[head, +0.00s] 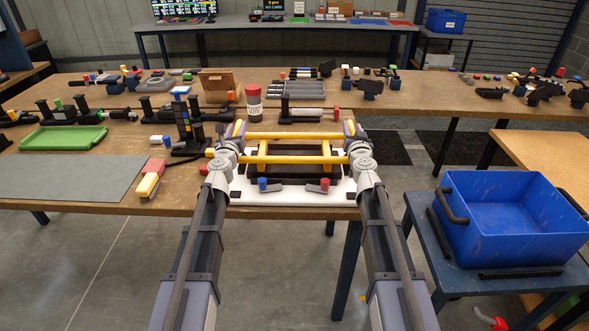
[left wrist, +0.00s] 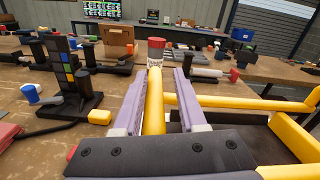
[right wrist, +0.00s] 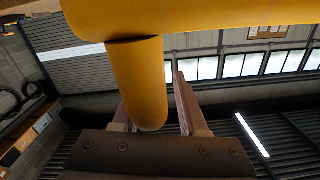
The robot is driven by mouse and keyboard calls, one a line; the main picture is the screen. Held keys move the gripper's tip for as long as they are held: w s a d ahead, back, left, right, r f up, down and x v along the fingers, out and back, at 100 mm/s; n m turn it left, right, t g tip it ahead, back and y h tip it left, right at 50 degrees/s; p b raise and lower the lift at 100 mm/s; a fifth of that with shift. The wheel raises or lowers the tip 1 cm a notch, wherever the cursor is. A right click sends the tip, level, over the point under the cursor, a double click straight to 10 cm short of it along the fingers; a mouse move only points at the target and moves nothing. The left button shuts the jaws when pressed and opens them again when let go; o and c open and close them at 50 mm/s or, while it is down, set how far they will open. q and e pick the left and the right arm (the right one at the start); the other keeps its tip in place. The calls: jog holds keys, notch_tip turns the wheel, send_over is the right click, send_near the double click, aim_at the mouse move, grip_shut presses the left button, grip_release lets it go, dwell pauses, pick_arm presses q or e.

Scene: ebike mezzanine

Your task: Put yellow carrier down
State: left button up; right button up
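The yellow carrier (head: 292,159), a frame of yellow bars, is between my two grippers. It is over a black base (head: 293,177) on a white board (head: 290,198) at the table's front edge. I cannot tell whether it bears fully on the base. My left gripper (head: 238,130) is at its left end. In the left wrist view, its fingers stand either side of a yellow bar (left wrist: 154,108) with gaps showing. My right gripper (head: 350,130) is at the right end. In the right wrist view, a yellow bar end (right wrist: 140,85) sits between its fingers, with a gap at the right finger.
A red-capped bottle (head: 254,105) stands behind the carrier's left end. A dark stand (head: 187,130) and a red-and-yellow piece (head: 150,182) are to the left. A blue bin (head: 513,210) stands on a low table at right. The grey mat (head: 70,178) is clear.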

pick_arm(q)
jog(key=shift+o, duration=0.7)
jog(key=shift+s+r, duration=0.1)
pick_arm(e)
jog(key=shift+o, duration=0.7)
jog(key=shift+r, duration=0.1)
pick_arm(q)
jog(key=shift+o, duration=0.7)
jog(key=shift+a, duration=0.1)
pick_arm(e)
jog(key=shift+o, duration=0.7)
pick_arm(q)
jog(key=shift+a, duration=0.1)
pick_arm(e)
jog(key=shift+d, duration=0.15)
pick_arm(q)
jog(key=s, duration=1.1)
jog(key=shift+s+a, duration=0.15)
jog(key=shift+s, duration=0.25)
pick_arm(e)
jog(key=s, duration=1.2)
